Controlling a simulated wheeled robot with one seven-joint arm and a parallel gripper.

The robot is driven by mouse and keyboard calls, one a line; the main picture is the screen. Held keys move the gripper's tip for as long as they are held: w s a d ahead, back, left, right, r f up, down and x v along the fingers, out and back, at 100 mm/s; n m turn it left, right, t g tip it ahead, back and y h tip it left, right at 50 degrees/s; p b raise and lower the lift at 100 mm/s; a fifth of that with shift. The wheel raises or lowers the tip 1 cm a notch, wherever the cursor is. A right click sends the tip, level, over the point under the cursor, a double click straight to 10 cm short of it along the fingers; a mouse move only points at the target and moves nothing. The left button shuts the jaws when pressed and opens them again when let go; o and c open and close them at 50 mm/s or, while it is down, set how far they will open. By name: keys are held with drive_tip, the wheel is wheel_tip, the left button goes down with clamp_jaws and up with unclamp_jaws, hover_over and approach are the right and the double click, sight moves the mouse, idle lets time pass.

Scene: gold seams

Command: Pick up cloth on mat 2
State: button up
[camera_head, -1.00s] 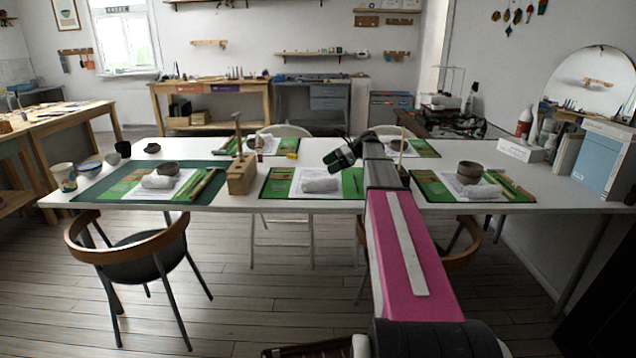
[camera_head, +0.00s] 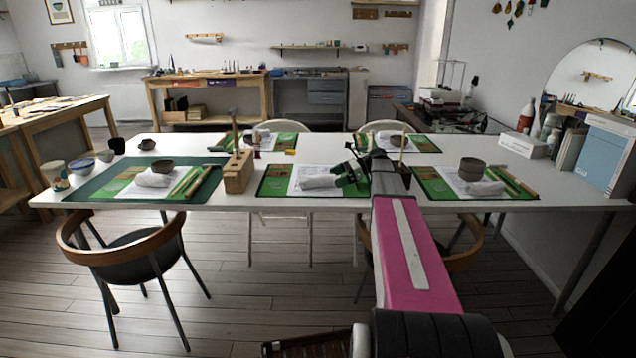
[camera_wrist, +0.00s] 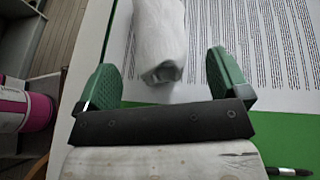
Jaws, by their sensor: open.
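A rolled white cloth (camera_head: 317,182) lies on white paper on the front middle green mat (camera_head: 275,181). My gripper (camera_head: 347,177) is low over that mat, just right of the cloth in the head view. In the wrist view, the cloth (camera_wrist: 160,38) lies lengthwise ahead, its near end between the two green fingers of my gripper (camera_wrist: 161,70). The fingers are wide apart with a gap on each side of the cloth. They do not grip it. I cannot tell their exact height above the mat.
A wooden tool block (camera_head: 238,172) stands left of this mat. Other front mats hold a cloth (camera_head: 153,179) at left and a cloth (camera_head: 485,188) beside a stacked bowl (camera_head: 471,168) at right. A brush (camera_wrist: 288,171) shows in the wrist view. Chairs stand around the white table (camera_head: 232,201).

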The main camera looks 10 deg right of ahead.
sight(331, 179)
drive_tip(key=shift+x, duration=1.5)
drive_tip(key=shift+r, duration=0.1)
drive_tip(key=c, duration=1)
drive_tip(key=shift+r, duration=0.15)
